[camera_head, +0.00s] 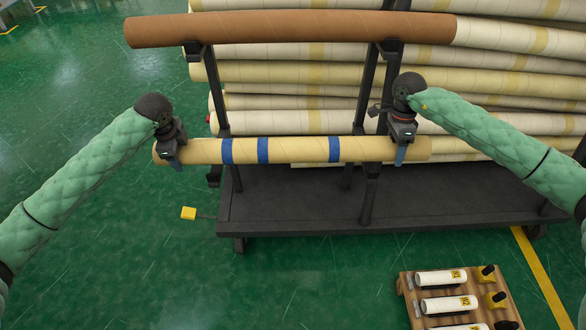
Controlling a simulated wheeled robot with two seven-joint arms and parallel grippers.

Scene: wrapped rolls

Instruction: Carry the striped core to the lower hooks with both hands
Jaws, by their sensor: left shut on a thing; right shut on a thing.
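The striped core (298,150), a tan tube with blue bands, lies level across the front of the dark rack (364,95). My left gripper (172,154) is shut on the core near its left end. My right gripper (401,154) is shut on it near its right end. The core is at the height of the rack's lower part, in front of its uprights. The lower hooks are mostly hidden behind the core, so I cannot tell whether it touches them. The upper hooks (197,48) carry a brown core (290,29).
Several cream wrapped rolls (290,78) are stacked behind the uprights. The rack's dark base (300,205) juts out below the core. A wooden pallet (410,300) with small white rolls stands at lower right.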

